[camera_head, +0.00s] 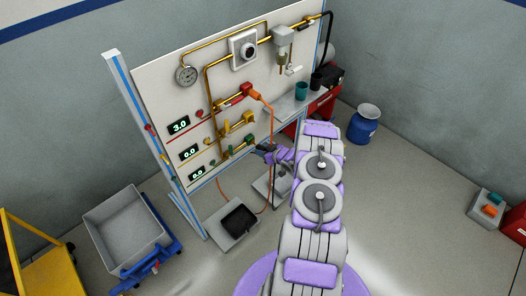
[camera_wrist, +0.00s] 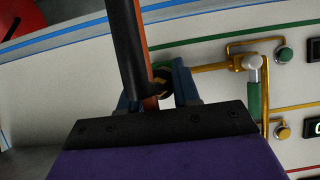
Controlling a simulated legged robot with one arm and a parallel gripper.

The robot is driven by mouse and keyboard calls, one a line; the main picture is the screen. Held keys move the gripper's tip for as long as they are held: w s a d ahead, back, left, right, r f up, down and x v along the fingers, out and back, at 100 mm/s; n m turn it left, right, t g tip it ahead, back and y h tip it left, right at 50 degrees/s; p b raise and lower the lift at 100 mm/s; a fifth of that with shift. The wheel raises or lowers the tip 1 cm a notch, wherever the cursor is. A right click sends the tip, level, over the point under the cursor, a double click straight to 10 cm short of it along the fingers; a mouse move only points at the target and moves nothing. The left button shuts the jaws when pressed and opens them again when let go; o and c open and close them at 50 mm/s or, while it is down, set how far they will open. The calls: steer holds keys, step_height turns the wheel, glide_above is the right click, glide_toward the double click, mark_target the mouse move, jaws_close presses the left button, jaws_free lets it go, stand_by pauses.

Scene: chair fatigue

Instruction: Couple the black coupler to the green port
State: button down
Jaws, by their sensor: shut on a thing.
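My gripper (camera_head: 267,148) is at the lower right of the wall panel, by the end of the green line. It also shows in the wrist view (camera_wrist: 156,88), with its two dark blue fingers shut around the black coupler (camera_wrist: 161,79). A thick black hose rises from the coupler and hides part of it. The green port (camera_wrist: 179,66) is just beyond the fingers, at the end of a brass pipe, and is partly hidden by the right finger. I cannot tell whether coupler and port touch. The green valve handle (camera_wrist: 254,102) is to the right.
The panel (camera_head: 160,60) carries red, yellow and green lines with displays. An orange coupler (camera_head: 252,91) is on the red line, and its orange hose hangs beside my gripper.

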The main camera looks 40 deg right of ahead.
steer(key=shift+w+a, duration=0.15)
steer(key=shift+w, duration=1.25)
stand_by(0.4)
steer(key=c, duration=0.7)
jaws_free()
steer(key=shift+c, duration=0.2)
steer(key=p+v, duration=0.3)
steer(key=v, duration=1.4)
steer(key=shift+s, duration=0.25)
steer(key=shift+f, duration=0.1)
